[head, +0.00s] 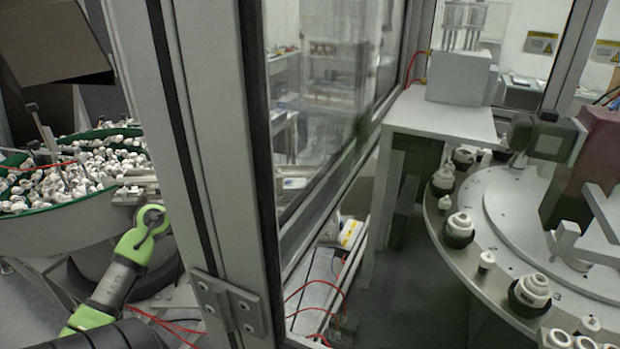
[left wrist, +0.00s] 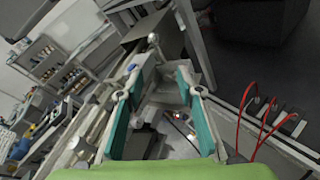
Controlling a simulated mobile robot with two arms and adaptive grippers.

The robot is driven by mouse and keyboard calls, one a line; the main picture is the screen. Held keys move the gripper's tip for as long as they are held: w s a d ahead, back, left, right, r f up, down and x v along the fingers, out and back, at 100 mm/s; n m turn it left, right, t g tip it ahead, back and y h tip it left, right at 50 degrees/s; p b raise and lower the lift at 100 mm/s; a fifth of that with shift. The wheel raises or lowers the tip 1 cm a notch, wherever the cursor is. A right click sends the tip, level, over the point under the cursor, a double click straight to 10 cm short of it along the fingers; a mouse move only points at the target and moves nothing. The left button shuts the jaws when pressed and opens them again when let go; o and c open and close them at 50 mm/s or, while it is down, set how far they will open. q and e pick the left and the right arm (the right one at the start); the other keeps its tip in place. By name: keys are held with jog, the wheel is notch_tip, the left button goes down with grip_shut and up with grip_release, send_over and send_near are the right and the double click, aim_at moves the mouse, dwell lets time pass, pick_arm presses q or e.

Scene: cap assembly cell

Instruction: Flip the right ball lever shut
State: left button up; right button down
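My left gripper (head: 152,218) reaches up from the lower left in the head view, beside the feeder bowl. In the left wrist view its two teal fingers stand apart with nothing held between them (left wrist: 160,72). A small pale ball knob (left wrist: 153,39) shows just beyond the fingertips, apart from them; it may be the ball lever, but I cannot tell right from left. In the head view a dark knob on a thin rod (head: 40,124) stands over the bowl; I cannot tell if it is a ball lever. My right gripper is not in view.
A green-rimmed bowl (head: 50,222) full of white caps stands at the left. A grey frame post (head: 205,150) rises close to the right of my left gripper. A round table (head: 470,262) with several cap fixtures is at the right. Red hoses (left wrist: 246,125) hang nearby.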

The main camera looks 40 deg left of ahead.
pick_arm(q)
notch_tip(320, 180, up, 4)
jog(key=m, duration=0.4)
jog(key=shift+g, duration=0.3)
jog(key=p+x, duration=0.5)
jog(key=x, duration=0.6)
jog(key=shift+w+d+p, duration=0.2)
jog(key=shift+p, duration=0.2)
jog(key=shift+w+d+f, duration=0.15)
jog(key=shift+w+f, duration=0.2)
jog(key=shift+w, duration=0.25)
